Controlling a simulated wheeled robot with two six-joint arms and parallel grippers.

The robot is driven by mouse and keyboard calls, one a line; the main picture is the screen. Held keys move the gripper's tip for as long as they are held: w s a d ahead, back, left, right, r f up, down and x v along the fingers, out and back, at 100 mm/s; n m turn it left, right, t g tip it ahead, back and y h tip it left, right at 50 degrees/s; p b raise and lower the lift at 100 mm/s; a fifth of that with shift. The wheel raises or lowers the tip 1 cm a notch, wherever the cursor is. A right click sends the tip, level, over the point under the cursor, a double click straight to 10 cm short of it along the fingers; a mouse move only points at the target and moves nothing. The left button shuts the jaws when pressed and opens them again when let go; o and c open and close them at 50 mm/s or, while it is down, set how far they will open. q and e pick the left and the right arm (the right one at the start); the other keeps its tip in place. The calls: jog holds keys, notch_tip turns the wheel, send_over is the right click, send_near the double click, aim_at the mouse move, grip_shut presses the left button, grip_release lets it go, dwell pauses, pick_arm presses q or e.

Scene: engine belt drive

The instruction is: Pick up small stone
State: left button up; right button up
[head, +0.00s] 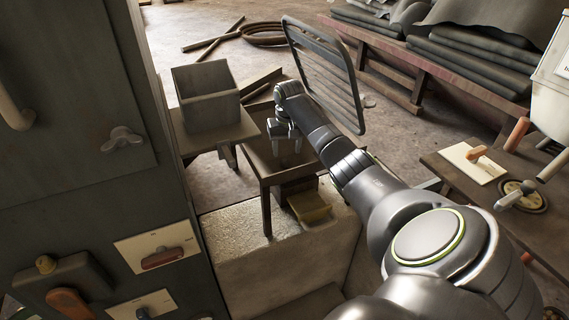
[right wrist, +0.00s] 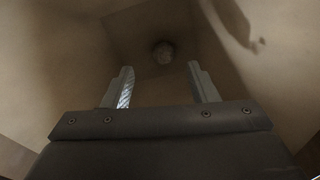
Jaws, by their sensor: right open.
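A small, roundish, dull grey-brown lump, which looks like the small stone (right wrist: 163,52), lies at the bottom of a deep bin in the right wrist view. It is beyond my right fingertips and appears between them, apart from both. My right gripper (head: 285,137) points down into the open wooden bin (head: 259,152) in the head view. In the right wrist view its two fingers (right wrist: 161,66) are spread with nothing between them. The stone cannot be seen in the head view. My left gripper is not in view.
The bin walls (right wrist: 60,60) surround my right fingers. A square grey box (head: 205,82) stands left of the bin, and a slatted metal rack (head: 325,75) rises behind my right arm. A dark cabinet (head: 75,110) with switches fills the left. A workbench (head: 520,205) is at right.

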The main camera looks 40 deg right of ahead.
aim_at(285, 160)
jog(key=f, duration=0.5)
jog(key=shift+w+a, duration=0.15)
jog(key=shift+w, duration=0.1)
jog(key=shift+c, duration=0.3)
jog(key=c, duration=1)
